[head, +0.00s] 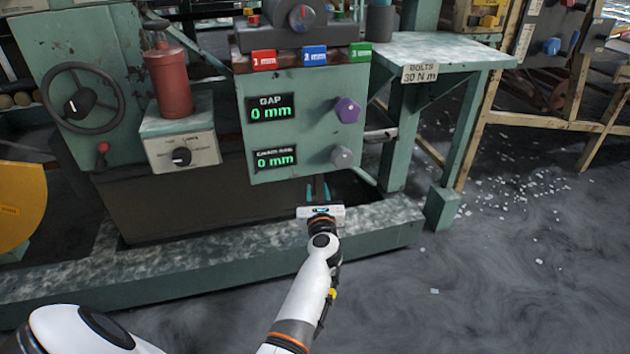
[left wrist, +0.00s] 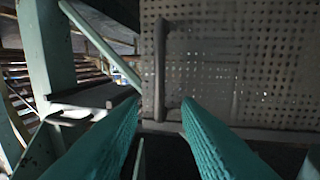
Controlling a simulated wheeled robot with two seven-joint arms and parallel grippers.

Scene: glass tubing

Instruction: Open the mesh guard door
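The mesh guard door (left wrist: 215,75) is a grey perforated panel filling the upper right of the left wrist view. A dark upright bar (left wrist: 160,60), which looks like its handle, stands on the left part of the panel. My left gripper (head: 319,192) is low in front of the green machine, under its control panel. In the left wrist view, its two teal fingers (left wrist: 160,108) are apart, with nothing seen gripped. The bar lines up with the gap between them and appears beyond the tips; the exact distance is unclear. I cannot make out the door in the head view. My right gripper is not in view.
The control panel (head: 310,125) with "0 mm" displays and two knobs overhangs the gripper. A green base beam (head: 200,255) runs along the machine's foot. A green table (head: 435,52) stands at right. A dark ledge (left wrist: 95,97) is left of the door. Floor at right is open, with scattered bits.

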